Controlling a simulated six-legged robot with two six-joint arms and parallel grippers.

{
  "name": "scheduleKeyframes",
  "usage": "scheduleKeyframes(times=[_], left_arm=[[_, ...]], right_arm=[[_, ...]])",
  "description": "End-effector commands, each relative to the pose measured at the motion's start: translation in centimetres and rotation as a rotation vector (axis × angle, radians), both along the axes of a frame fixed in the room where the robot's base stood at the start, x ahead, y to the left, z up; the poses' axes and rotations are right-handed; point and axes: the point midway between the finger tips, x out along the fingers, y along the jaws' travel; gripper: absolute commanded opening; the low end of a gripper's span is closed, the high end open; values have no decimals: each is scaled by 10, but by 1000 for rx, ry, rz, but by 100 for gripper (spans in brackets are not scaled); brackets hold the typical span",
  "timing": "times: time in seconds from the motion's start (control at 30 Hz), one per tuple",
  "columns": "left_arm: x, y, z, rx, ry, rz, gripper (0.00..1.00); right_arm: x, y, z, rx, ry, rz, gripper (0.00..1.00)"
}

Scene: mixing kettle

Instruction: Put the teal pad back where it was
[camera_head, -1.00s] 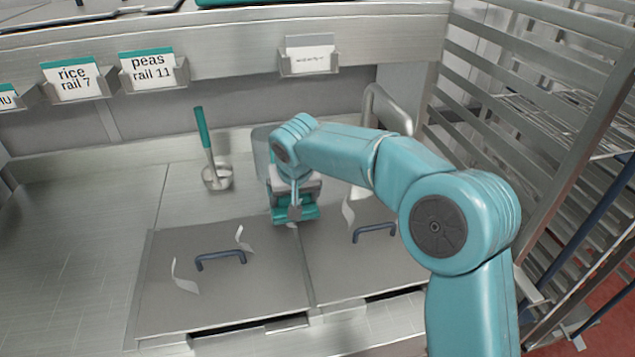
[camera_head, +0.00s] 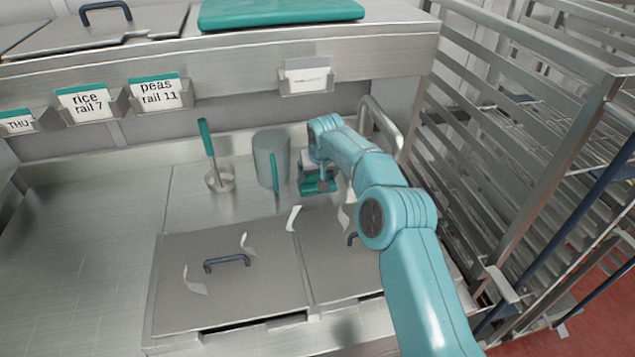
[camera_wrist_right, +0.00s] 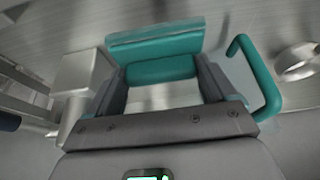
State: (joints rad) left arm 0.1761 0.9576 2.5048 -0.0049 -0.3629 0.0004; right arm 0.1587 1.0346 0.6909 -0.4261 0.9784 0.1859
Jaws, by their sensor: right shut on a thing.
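The teal pad (camera_wrist_right: 155,56) is a small padded block held between the two dark fingers of my right gripper (camera_wrist_right: 160,85), in the right wrist view. In the head view my right gripper (camera_head: 318,178) is low over the back of the counter, to the right of the metal jug, with the pad (camera_head: 320,186) showing teal at its tip. I cannot tell whether the pad touches the counter. My right gripper is shut on the pad. My left gripper is not in view.
A metal jug (camera_head: 268,150) with a teal handle (camera_wrist_right: 262,80) stands close beside my right gripper. A small cup with a teal-handled tool (camera_head: 209,145) stands further left. Lids (camera_head: 230,290) lie in front, a curved tap-like pipe (camera_head: 385,130) and slatted rack (camera_head: 500,150) to the right.

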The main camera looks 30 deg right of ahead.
Motion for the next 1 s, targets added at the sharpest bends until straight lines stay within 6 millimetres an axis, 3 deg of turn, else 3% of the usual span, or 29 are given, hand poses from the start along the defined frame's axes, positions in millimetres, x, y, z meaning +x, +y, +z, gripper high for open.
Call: scheduleKeyframes(times=[0.2,0.63,0.67,0.7,1.0], left_arm=[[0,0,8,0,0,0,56],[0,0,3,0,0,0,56],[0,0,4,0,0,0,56],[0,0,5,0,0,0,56],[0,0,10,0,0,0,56]], right_arm=[[-1,0,-34,-1,3,1,60],[0,0,-44,0,0,0,60],[0,0,-43,0,0,0,91],[0,0,-43,0,0,0,100],[-1,0,-36,0,0,0,100]])
